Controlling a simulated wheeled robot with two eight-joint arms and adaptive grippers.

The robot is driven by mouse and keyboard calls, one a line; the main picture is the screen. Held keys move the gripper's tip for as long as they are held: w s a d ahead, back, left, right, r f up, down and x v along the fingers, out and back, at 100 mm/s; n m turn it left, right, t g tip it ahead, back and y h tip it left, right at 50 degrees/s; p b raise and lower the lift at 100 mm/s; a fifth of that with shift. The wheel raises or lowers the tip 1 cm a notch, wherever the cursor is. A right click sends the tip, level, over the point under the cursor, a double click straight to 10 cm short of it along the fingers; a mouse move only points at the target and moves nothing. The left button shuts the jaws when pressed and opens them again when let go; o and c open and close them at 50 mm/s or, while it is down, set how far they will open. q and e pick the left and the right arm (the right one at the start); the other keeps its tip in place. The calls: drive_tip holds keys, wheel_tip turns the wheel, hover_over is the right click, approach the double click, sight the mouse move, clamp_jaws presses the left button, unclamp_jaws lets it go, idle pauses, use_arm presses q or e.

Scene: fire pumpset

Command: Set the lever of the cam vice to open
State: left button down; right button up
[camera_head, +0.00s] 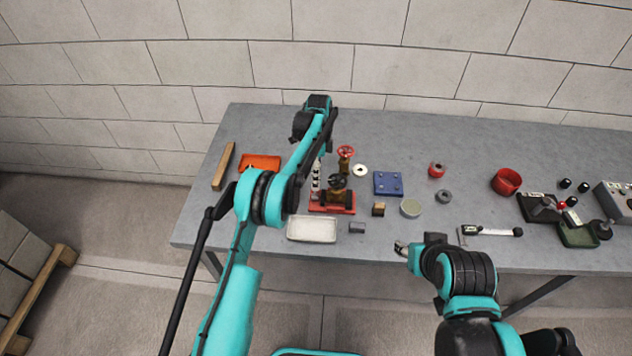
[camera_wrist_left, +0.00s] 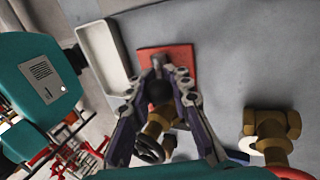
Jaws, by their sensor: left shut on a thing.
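A red-based fixture (camera_head: 345,209), which looks like the cam vice, stands on the bench left of centre. It carries a brass valve with a black handwheel (camera_head: 337,182). In the left wrist view the red base (camera_wrist_left: 182,62) and brass body (camera_wrist_left: 158,128) show beyond my fingers. My left gripper (camera_head: 316,186) reaches down at the fixture's left side. It also shows in the left wrist view (camera_wrist_left: 162,75), its fingers shut around a dark upright part (camera_wrist_left: 160,93); I cannot tell whether this is the lever. My right gripper (camera_head: 400,247) is near the bench's front edge, its opening unclear.
A second brass valve with a red handwheel (camera_head: 346,152) stands close behind. A white tray (camera_head: 311,238), orange tray (camera_head: 262,160), blue plate (camera_head: 388,184) and small blocks surround the fixture. A black-knobbed bar (camera_head: 490,232) lies to the right.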

use_arm(q)
drive_tip(key=c, duration=1.4)
unclamp_jaws()
drive_tip(key=shift+o, duration=0.2)
drive_tip(key=shift+r, duration=0.1)
wheel_tip(320, 180, up, 10)
drive_tip(key=shift+f, duration=0.1)
